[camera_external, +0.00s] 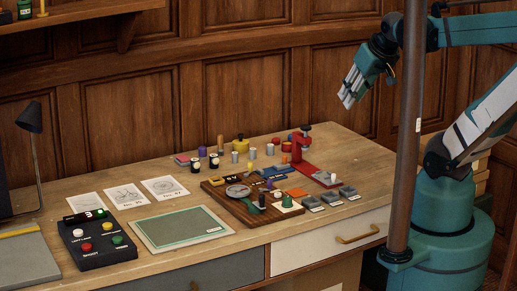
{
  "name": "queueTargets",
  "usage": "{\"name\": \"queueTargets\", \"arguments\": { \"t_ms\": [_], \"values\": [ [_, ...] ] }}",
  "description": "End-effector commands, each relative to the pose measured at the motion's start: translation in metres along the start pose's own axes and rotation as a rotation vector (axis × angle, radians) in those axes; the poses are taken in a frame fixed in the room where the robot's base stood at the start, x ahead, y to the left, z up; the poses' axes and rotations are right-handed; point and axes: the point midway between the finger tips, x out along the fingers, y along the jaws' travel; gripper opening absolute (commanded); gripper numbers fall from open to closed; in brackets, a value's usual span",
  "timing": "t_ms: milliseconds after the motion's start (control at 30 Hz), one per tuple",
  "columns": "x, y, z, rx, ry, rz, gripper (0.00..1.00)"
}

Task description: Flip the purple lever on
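A small purple upright piece (269,184) stands on the wooden board (228,206) among other small parts. It may be the purple lever, but it is too small to tell its shape or position. A second purple piece, a short cylinder (202,151), stands farther back on the desk. My gripper (347,96) hangs in the air above the back right of the desk, pointing down and left, well apart from both purple pieces. Its pale fingers are close together, and I cannot tell whether they are open or shut. Nothing shows held in it.
A black button box (98,252), a green mat (180,229) and paper drawings (127,196) lie at left. A red stand (304,152) rises behind the board, near grey blocks (330,197). A lamp (30,117) stands far left. A dark vertical post (409,130) stands in front of my arm.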

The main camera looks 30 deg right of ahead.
Motion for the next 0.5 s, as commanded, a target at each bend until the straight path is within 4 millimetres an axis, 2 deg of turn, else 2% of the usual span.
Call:
{"name": "queueTargets", "arguments": {
  "t_ms": [33, 167, 500],
  "values": [
    [0.0, 0.0, 0.0, -0.001, 0.0, 0.0, 0.17],
    [0.001, -0.002, -0.001, -0.015, -0.005, -0.002, 0.0],
    [0.009, -0.019, -0.008, -0.151, -0.047, -0.015, 0.0]
  ]
}}
